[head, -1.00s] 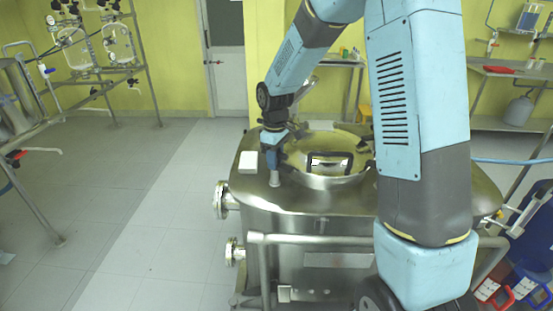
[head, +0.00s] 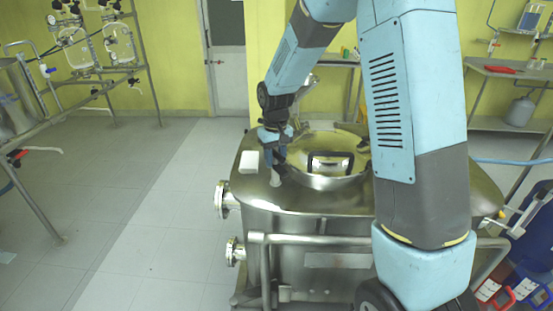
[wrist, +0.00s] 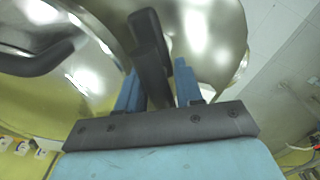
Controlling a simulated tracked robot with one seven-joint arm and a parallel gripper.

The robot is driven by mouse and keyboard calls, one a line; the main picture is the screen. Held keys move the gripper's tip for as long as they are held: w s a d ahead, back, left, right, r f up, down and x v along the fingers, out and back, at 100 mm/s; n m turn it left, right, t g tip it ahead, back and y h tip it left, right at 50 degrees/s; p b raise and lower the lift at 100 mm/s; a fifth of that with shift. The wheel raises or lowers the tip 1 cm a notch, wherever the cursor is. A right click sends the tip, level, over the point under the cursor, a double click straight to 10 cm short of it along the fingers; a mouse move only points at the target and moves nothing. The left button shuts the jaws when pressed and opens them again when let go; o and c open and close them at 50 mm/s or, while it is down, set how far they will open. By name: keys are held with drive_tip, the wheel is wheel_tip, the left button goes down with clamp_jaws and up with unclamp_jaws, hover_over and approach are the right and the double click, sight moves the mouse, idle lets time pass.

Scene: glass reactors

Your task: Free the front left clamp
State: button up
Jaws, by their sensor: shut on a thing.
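The front left clamp shows in the wrist view as a dark handle (wrist: 147,28) running down between the two blue fingers. My gripper (wrist: 157,70) is shut on this handle. In the head view my gripper (head: 274,150) is at the front left edge of the round steel lid (head: 325,178), low over the vessel top. A pale stub (head: 275,178) shows just below the fingers; the rest of the clamp is hidden there by the gripper. I cannot tell whether the clamp still presses on the lid.
A dark lid handle (head: 331,160) stands close to the right of my gripper. A white block (head: 249,162) lies on the steel vessel (head: 300,203) to the left. A pipe rail (head: 320,240) runs along the vessel's front. The floor at left is clear.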

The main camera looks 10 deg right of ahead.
sight(276, 151)
idle(0.4)
drive_tip(key=o, duration=0.8)
drive_tip(key=shift+o, duration=0.2)
drive_tip(key=shift+r, duration=0.1)
wheel_tip(276, 151, up, 13)
drive_tip(key=shift+r, duration=0.2)
drive_tip(key=shift+s+r, duration=0.1)
drive_tip(key=s+d+r+m+t, duration=0.1)
drive_tip(key=s+d+r, duration=0.3)
drive_tip(key=s, duration=0.2)
drive_tip(key=s+d+r+m+t, duration=0.1)
drive_tip(key=s+d+r+t, duration=0.1)
drive_tip(key=s+d+r, duration=0.3)
drive_tip(key=s+d+t, duration=0.1)
drive_tip(key=s+d, duration=0.1)
drive_tip(key=s, duration=0.6)
drive_tip(key=s+d+m+t, duration=0.1)
drive_tip(key=s+d, duration=0.2)
drive_tip(key=s, duration=0.6)
drive_tip(key=shift+s+r+m+t, duration=0.15)
drive_tip(key=shift+s+m+t, duration=0.05)
drive_tip(key=shift+m+t, duration=0.1)
